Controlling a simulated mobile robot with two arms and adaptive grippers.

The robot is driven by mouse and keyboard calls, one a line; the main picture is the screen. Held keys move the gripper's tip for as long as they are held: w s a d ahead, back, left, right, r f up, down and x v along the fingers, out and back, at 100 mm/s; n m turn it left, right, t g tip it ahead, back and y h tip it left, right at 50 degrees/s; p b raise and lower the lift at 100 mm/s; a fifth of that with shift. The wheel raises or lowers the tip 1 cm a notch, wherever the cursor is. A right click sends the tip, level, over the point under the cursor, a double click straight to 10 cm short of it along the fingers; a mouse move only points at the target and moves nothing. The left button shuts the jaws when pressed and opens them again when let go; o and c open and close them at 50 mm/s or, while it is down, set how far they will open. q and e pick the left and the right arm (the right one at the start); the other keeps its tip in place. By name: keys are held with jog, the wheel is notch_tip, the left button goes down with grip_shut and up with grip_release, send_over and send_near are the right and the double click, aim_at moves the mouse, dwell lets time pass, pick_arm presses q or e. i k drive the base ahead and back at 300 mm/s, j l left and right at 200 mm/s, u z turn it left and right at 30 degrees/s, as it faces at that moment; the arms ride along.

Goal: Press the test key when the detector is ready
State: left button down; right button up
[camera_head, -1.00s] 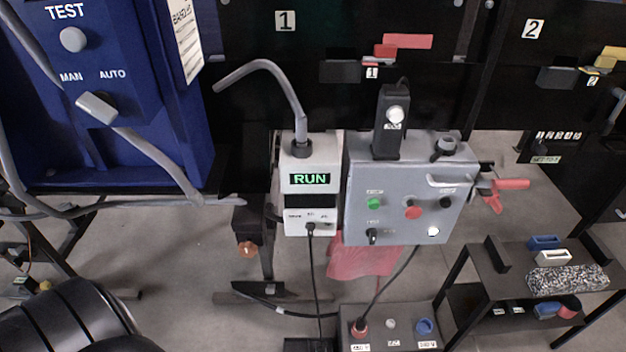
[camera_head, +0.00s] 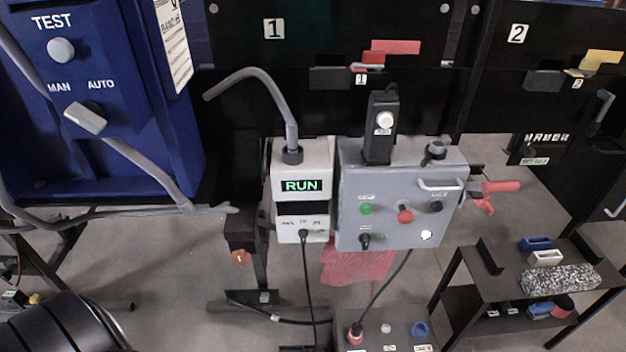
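The test key is a round white button (camera_head: 61,50) under the word TEST on a blue cabinet (camera_head: 150,150) at the upper left. Below it is a grey selector knob (camera_head: 86,118) between the labels MAN and AUTO. A pale box, the detector unit (camera_head: 290,208), stands near the middle, with a bent grey tube rising from its top. Its display (camera_head: 302,186) shows RUN in green. Neither gripper is in view, and nothing touches the button.
A grey control box (camera_head: 390,215) with several buttons stands right of the detector unit. Grey hoses (camera_head: 150,170) cross in front of the blue cabinet. A black ribbed belt (camera_head: 65,328) fills the lower left. A dark shelf (camera_head: 500,270) with small blocks stands lower right.

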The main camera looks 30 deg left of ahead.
aim_at(61, 50)
jog(key=u, duration=2)
